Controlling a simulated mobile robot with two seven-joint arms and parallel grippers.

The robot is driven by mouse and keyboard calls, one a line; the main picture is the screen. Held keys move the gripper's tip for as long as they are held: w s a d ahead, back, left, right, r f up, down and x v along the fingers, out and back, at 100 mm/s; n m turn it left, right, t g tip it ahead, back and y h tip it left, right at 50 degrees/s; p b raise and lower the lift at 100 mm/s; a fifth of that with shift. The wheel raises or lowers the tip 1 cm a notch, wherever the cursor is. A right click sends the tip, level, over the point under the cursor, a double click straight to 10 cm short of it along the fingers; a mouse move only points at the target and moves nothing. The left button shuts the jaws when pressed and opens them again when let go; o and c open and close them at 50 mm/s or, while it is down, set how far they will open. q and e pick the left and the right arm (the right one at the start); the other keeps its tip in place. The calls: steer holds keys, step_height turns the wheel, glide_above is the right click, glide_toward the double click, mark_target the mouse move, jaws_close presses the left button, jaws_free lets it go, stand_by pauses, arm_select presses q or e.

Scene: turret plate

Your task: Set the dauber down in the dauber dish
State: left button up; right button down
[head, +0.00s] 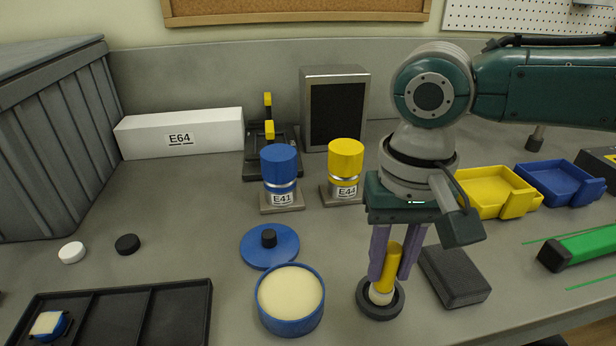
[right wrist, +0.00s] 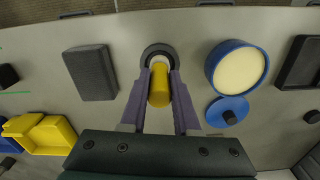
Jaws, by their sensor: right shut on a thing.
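The dauber (head: 391,264) has a yellow handle and a pale, whitish lower end. My right gripper (head: 386,272) is shut on its handle, with one purple finger on each side. The dauber is slightly tilted in the head view, and its pale end is within the ring of the round dark dauber dish (head: 380,314). I cannot tell whether it touches the dish floor. In the right wrist view the yellow handle (right wrist: 159,88) sits between the fingers (right wrist: 160,80), with the dish (right wrist: 157,46) just beyond. My left gripper is not in view.
A blue tub of cream-coloured material (head: 290,290) and a blue lid (head: 262,247) lie left of the dish. A dark block (head: 454,277) lies close on its right. Turrets E41 (head: 279,170) and E44 (head: 345,165) stand behind. A black tray (head: 125,310) is front left.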

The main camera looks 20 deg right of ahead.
steer(key=c, duration=0.6)
jaws_free()
steer(key=shift+o, duration=0.2)
step_height(320, 180, up, 10)
steer(key=shift+f+p, duration=0.1)
steer(key=shift+p, duration=0.3)
